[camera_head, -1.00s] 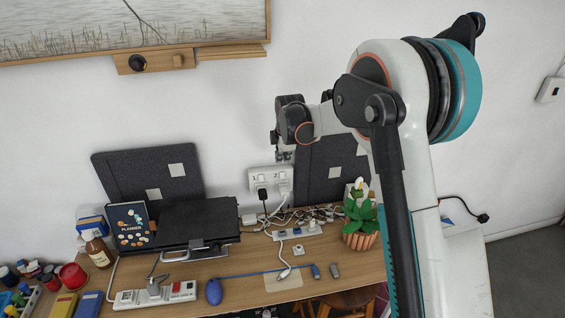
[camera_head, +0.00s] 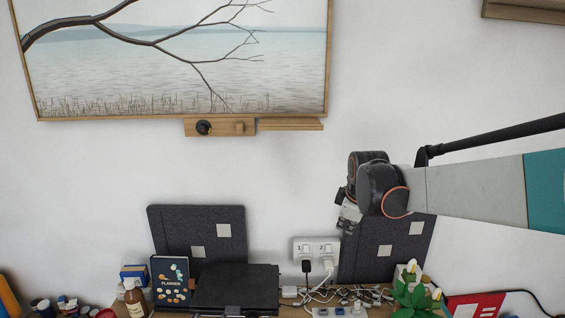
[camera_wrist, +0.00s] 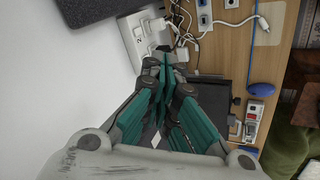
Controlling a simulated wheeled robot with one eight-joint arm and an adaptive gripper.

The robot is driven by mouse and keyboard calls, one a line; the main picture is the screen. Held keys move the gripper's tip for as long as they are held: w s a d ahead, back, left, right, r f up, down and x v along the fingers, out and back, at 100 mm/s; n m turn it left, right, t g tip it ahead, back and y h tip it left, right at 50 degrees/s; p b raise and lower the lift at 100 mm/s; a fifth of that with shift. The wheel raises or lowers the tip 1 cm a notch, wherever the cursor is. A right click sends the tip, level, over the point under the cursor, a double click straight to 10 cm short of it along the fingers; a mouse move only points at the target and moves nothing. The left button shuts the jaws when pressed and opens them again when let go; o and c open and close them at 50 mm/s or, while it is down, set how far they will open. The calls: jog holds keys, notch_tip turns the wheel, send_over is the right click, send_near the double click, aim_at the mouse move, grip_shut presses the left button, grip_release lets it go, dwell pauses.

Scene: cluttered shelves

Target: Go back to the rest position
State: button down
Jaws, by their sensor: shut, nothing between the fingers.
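My gripper (camera_head: 349,215) hangs at the end of my arm, in front of the white wall and above the desk. In the head view it is small and partly hidden by my wrist. In the wrist view my gripper (camera_wrist: 167,62) shows its teal fingers drawn together and empty. A white wall outlet (camera_head: 315,250) with two plugs is below and left of it in the head view; the outlet also shows in the wrist view (camera_wrist: 132,35).
The desk (camera_wrist: 268,68) holds a black laptop-like device (camera_head: 237,287), a planner (camera_head: 170,282), cables, a power strip (camera_wrist: 251,122), a blue mouse (camera_wrist: 261,90) and a potted plant (camera_head: 414,297). Dark felt boards (camera_head: 198,233) lean on the wall. A wooden shelf (camera_head: 221,127) sits below a picture.

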jog(key=s+d+r+m+b, duration=0.1)
jog(key=s+r+m, duration=0.15)
jog(key=s, duration=0.65)
jog(key=s+r+m, duration=0.1)
jog(key=s+m, duration=0.3)
jog(key=s, duration=0.5)
jog(key=s+f+m, duration=0.3)
jog(key=s, duration=0.4)
jog(key=s+f+m+t+b, duration=0.1)
jog(key=s+f+m, duration=0.2)
jog(key=s, duration=0.5)
jog(key=shift+d+f+t, duration=0.3)
jog(key=shift+d, duration=0.1)
